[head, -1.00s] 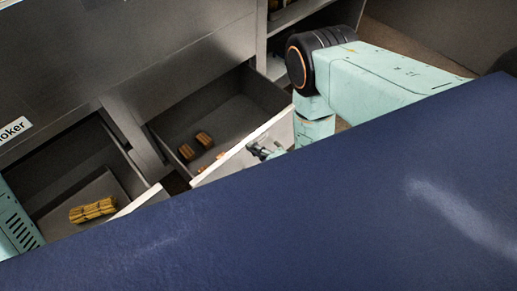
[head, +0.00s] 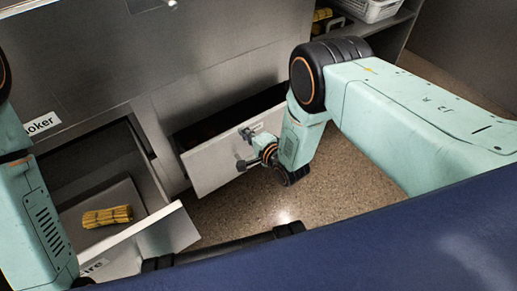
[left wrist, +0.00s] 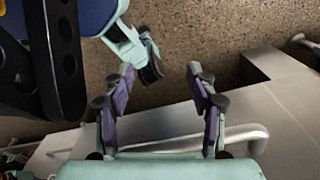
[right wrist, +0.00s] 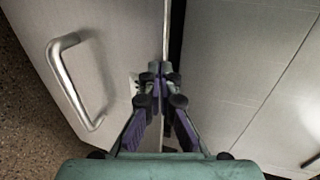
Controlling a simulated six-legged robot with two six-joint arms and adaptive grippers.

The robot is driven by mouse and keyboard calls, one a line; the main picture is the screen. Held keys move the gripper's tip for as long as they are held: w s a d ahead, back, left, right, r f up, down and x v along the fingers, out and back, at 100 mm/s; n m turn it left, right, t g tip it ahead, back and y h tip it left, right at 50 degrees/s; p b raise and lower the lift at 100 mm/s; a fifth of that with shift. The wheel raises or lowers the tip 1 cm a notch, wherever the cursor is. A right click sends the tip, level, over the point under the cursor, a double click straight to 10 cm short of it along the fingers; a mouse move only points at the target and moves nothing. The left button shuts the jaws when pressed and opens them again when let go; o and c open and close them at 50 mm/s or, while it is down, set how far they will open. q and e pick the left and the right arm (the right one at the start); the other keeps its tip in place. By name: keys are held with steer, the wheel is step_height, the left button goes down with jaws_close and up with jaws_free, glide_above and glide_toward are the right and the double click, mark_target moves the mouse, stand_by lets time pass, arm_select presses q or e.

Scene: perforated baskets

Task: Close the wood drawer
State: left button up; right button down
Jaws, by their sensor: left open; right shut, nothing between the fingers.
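The right drawer (head: 208,170), a grey box with a pale front, stands partly open in the head view. Its inside is mostly dark and I cannot read a label on it. My right gripper (head: 246,163) is at its front. In the right wrist view my gripper (right wrist: 154,80) is shut and empty, at the edge of the pale front panel (right wrist: 110,75) beside a dark gap; the panel's metal handle (right wrist: 75,80) is to the left. My left gripper (left wrist: 155,80) is open in the left wrist view, with a silver handle (left wrist: 235,137) behind its fingers.
A left drawer (head: 150,235) stands open with a yellow bundle (head: 107,216) inside and a partly hidden label on its front. A shelf at the upper right holds a white basket (head: 370,8). Speckled floor (head: 340,190) is free right of the drawers.

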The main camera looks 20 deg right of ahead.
steer(key=shift+w+a, duration=0.3)
steer(key=shift+w, duration=0.6)
steer(key=shift+w+a, duration=0.35)
steer(key=shift+w, duration=0.55)
steer(key=shift+w+a, duration=0.3)
steer(key=shift+w, duration=0.6)
steer(key=shift+s, duration=0.15)
